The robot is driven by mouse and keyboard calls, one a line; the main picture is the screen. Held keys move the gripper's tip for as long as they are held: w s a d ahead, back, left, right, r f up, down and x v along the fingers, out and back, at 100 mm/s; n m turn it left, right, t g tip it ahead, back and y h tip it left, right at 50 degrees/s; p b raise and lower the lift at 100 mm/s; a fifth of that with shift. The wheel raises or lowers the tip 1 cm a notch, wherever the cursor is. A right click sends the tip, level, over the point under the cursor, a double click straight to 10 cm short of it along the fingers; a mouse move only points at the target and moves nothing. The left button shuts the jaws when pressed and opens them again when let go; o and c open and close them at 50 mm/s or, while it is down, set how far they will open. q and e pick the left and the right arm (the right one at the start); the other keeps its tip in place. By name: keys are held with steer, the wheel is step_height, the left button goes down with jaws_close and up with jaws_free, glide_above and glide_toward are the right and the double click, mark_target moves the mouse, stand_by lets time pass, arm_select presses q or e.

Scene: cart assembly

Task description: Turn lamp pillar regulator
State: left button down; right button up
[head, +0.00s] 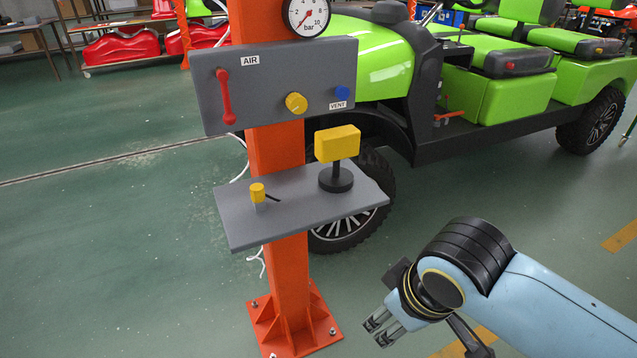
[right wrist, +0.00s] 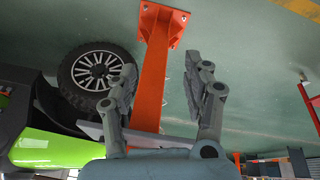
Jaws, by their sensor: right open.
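An orange pillar (head: 277,145) carries a grey panel (head: 268,103) marked AIR and VENT. On the panel are a red lever (head: 226,97) at the left, a round yellow knob (head: 296,103) right of the middle and a small blue button (head: 342,92). A round pressure gauge (head: 307,14) in bar sits above the panel. My right gripper (head: 381,326) is low at the right of the pillar, below the panel and apart from it. In the right wrist view its fingers (right wrist: 160,82) are spread and empty, with the pillar behind them. My left gripper is not in view.
A grey shelf (head: 240,226) juts from the pillar below the panel, holding a yellow block on a black stand (head: 338,146) and a small yellow-topped part (head: 258,193). A green cart (head: 480,80) stands behind. The floor around the pillar's bolted foot (head: 318,328) is clear.

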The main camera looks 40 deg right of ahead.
steer(key=w+d+r+m+t+h, duration=0.2)
steer(key=w+d+r, duration=0.15)
steer(key=r, duration=0.35)
steer(key=m+t, duration=0.1)
steer(key=t, duration=1.1)
glide_toward(300, 105)
steer(key=w, duration=0.2)
steer(key=shift+h, duration=0.6)
steer(key=p+x, duration=0.2)
steer(key=x, duration=0.6)
steer(key=shift+a+f, duration=0.1)
steer(key=shift+a, duration=0.1)
steer(key=shift+w+f, duration=0.1)
steer(key=shift+f, duration=0.05)
steer(key=shift+c, duration=0.7)
steer(key=c, duration=0.5)
steer(key=m, duration=2)
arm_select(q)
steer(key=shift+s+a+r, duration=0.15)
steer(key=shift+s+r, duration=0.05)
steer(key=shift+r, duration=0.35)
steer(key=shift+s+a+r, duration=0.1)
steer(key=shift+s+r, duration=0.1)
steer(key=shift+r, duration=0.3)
arm_select(e)
steer(key=o, duration=0.5)
